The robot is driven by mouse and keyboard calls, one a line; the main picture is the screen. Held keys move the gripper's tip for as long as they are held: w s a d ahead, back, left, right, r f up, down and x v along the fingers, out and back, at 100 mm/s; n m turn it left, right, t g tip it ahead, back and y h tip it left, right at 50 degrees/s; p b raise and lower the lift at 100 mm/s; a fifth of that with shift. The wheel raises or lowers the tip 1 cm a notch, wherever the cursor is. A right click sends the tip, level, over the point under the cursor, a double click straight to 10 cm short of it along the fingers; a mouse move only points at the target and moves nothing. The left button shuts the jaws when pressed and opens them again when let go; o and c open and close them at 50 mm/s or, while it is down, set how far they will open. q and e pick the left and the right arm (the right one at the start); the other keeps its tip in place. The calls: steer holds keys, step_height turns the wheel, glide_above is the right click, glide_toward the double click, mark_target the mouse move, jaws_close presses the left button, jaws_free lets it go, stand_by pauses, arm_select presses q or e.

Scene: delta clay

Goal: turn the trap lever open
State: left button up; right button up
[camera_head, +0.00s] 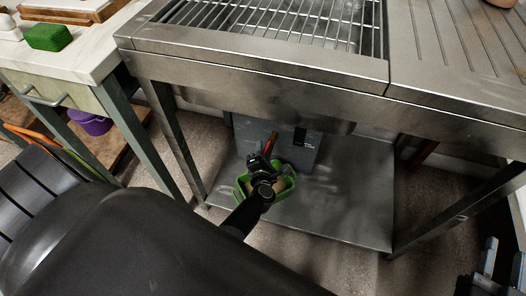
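A grey box (300,150), which looks like the trap, stands on the steel shelf under the sink. A red lever (271,144) shows in front of it, tilted, its upper end to the right. My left gripper (262,164) reaches in under the sink at the lower end of the lever. The gripper's own body hides its fingers, so I cannot tell whether they touch or hold the lever. A green container (286,188) sits on the shelf below and behind that gripper, partly hidden by it. My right gripper (504,252) is at the bottom right corner, fingers apart and empty.
The steel sink front (260,78) overhangs the shelf (345,205), with legs at both sides. The shelf right of the green container is clear. At left, a counter (85,55) holds a green sponge (48,37); a purple pot (90,122) sits below.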

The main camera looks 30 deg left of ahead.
arm_select(q)
steer(key=shift+f, duration=0.15)
steer(key=w+a+m+t+h+b, duration=0.15)
steer(key=a+m+h+b, duration=0.35)
steer(key=m+h+b, duration=0.55)
steer(key=s+a+r+h+b, duration=0.1)
steer(key=s+a+r, duration=0.1)
steer(key=s, duration=0.6)
steer(key=s+a+r+n+h+b, duration=0.1)
steer(key=s+a+b, duration=0.1)
steer(key=s, duration=0.6)
steer(key=shift+a+r, duration=0.35)
steer(key=shift+a, duration=0.05)
